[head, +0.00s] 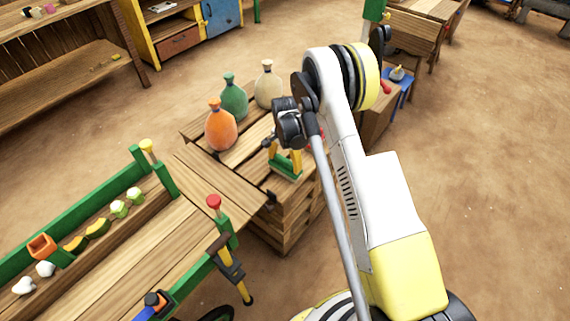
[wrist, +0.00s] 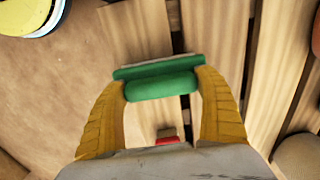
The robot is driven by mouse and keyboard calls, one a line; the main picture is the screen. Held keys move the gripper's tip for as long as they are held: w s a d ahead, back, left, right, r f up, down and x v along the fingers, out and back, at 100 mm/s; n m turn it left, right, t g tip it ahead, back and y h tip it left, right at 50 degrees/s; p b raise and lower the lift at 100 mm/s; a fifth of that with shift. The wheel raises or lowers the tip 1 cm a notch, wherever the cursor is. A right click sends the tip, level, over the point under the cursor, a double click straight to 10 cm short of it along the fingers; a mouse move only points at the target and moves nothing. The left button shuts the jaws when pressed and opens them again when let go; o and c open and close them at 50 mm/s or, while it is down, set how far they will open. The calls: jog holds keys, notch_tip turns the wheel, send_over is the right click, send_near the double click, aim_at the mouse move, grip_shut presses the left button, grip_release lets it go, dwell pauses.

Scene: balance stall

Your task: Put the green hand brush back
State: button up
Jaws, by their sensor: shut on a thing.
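The green hand brush (wrist: 160,84) lies crosswise between the yellow fingers of my gripper (wrist: 162,88) in the wrist view. The fingers are shut on it from both sides. In the head view my gripper (head: 285,160) points down over the near right part of the slatted wooden crate top, with the green brush (head: 285,169) at its fingertips. I cannot tell whether the brush touches the slats or hangs just above them. A small red piece (wrist: 167,137) shows between the fingers, and I cannot tell what it is.
An orange bottle (head: 221,126), a green bottle (head: 234,98) and a beige bottle (head: 268,86) stand on the crate (head: 285,222). A green-railed wooden cart (head: 165,222) with several small goods stands at left. A blue item (head: 403,88) is behind my arm. Open ground lies at right.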

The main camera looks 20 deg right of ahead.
jog(key=o, duration=1.1)
jog(key=shift+f, duration=0.1)
notch_tip(320, 180, up, 12)
jog(key=p, duration=0.5)
notch_tip(320, 180, up, 12)
jog(key=n+t, duration=0.1)
jog(key=n, duration=0.1)
send_over(285, 159)
jog(key=s, duration=0.3)
jog(key=s+r+n+t, duration=0.25)
jog(key=s+r, duration=0.45)
jog(key=r, duration=0.4)
jog(key=s+r+n+t, duration=0.2)
jog(key=s+n, duration=0.1)
jog(key=s, duration=0.7)
jog(key=s+r+n+t, duration=0.1)
jog(key=s+r+n, duration=0.2)
jog(key=s, duration=0.6)
jog(key=shift+s+r+t, duration=0.35)
jog(key=shift+s, duration=0.05)
